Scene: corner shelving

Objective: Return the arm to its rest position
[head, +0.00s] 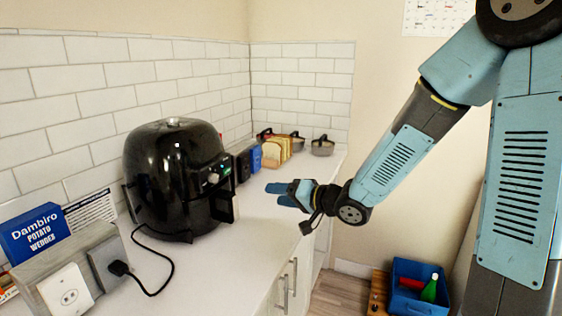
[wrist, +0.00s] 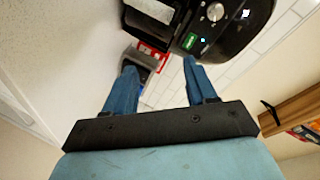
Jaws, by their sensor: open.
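My gripper (head: 277,194) is at the end of my blue arm, reaching left over the right part of the white counter in the head view. Its blue fingers point toward the black air fryer (head: 178,178) and are apart from it. In the wrist view my gripper (wrist: 163,80) shows two blue fingers spread wide, with nothing held between them. The air fryer (wrist: 228,22) shows beyond the fingers at the top of the wrist view, with its knob and green light.
The white counter (head: 215,265) runs along the tiled wall. Bread slices (head: 272,152) and pots (head: 322,146) stand at its far end. A Dambiro box (head: 35,232) and a wall socket block are at left. A blue crate (head: 418,290) with bottles is on the floor at right.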

